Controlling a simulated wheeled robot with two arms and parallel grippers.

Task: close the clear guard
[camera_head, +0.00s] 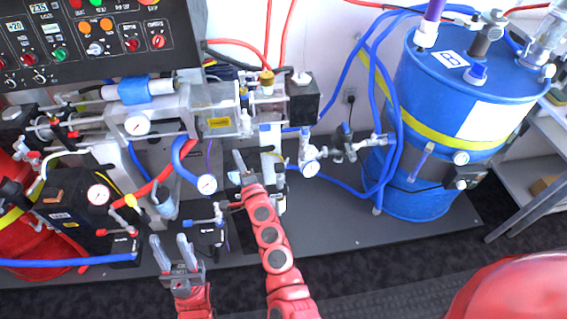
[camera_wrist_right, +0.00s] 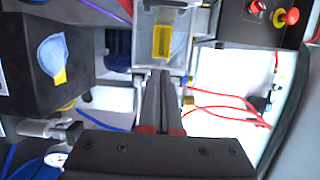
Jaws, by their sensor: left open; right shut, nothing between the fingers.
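What looks like the clear guard (camera_head: 214,100) is a see-through cover with a yellow label, in the middle of the machine in the head view. In the right wrist view it (camera_wrist_right: 180,22) lies just beyond my fingertips, its yellow label facing me. I cannot tell how far it stands open. My right gripper (camera_head: 240,165) is shut and empty, in front of and below the guard. In the wrist view its fingers (camera_wrist_right: 164,76) point at the guard's lower edge; contact is unclear. My left gripper (camera_head: 172,243) is open and empty, low in front of the machine.
A black control panel (camera_head: 95,42) overhangs the machine at upper left. Gauges, valves and a blue hose (camera_head: 180,160) crowd the space left of my right gripper. A blue drum (camera_head: 420,125) stands at right. The dark base plate (camera_head: 340,222) is bare in front of the drum.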

